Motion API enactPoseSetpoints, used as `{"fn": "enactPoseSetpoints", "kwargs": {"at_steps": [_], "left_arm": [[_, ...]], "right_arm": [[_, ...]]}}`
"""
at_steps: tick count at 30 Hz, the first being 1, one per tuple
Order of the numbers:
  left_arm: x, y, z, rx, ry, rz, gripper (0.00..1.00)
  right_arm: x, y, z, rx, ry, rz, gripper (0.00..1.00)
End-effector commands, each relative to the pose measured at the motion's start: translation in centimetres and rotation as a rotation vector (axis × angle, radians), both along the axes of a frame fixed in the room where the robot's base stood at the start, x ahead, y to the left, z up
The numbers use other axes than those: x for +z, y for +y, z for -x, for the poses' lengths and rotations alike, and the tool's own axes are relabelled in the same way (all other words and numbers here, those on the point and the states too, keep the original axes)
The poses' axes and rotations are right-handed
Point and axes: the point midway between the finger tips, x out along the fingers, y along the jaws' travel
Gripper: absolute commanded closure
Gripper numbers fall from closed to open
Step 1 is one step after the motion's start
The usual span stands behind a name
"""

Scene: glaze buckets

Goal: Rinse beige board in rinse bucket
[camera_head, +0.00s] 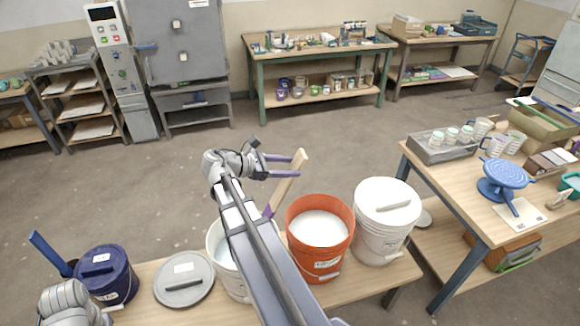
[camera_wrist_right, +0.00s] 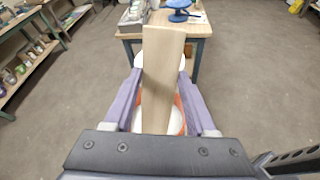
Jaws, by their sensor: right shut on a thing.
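My right gripper (camera_head: 283,167) is shut on the beige board (camera_head: 290,172), which is tilted, with its lower end purple. It also shows between the purple fingers in the right wrist view (camera_wrist_right: 163,70). The board appears above or behind the buckets; its exact height is unclear. A white open bucket (camera_head: 213,243) with pale bluish liquid stands partly hidden behind my right arm and may be the rinse bucket. My left arm is at the lower left corner. A blue bar beside it may be my left gripper (camera_head: 52,254); its opening cannot be made out.
An orange bucket (camera_head: 322,240) of white liquid and a lidded white bucket (camera_head: 382,228) stand right of the arm. A grey lid (camera_head: 184,285) and navy lidded bucket (camera_head: 104,280) are left. A table (camera_head: 440,185) with a blue turntable (camera_head: 503,175) stands right.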

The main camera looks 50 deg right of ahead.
Motion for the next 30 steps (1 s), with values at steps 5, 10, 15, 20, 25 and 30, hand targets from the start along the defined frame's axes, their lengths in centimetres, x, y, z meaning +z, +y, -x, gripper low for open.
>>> {"fn": "enactPoseSetpoints", "kwargs": {"at_steps": [5,10,15,20,25,30], "left_arm": [[-2.2,0.0,0.0,0.000,0.000,0.000,0.50],[-3.6,0.0,0.0,0.001,0.000,0.000,0.50],[-5.1,0.0,0.0,0.001,0.000,0.000,0.50],[-6.5,0.0,0.0,0.002,0.000,0.000,0.50],[-8.0,0.0,0.0,0.002,0.000,0.000,0.50],[-9.5,0.0,0.0,0.002,0.000,0.000,0.50]], "right_arm": [[-2.1,0.4,-0.7,0.002,0.000,0.001,1.00],[-3.6,0.8,-1.2,0.002,0.000,0.001,1.00],[-5.1,1.1,-1.6,0.001,0.000,0.000,1.00],[-6.5,1.5,-2.1,0.001,0.000,0.000,1.00],[-8.0,1.9,-2.7,0.002,0.000,0.001,1.00],[-9.5,2.2,-3.2,0.001,-0.001,0.001,1.00]]}}
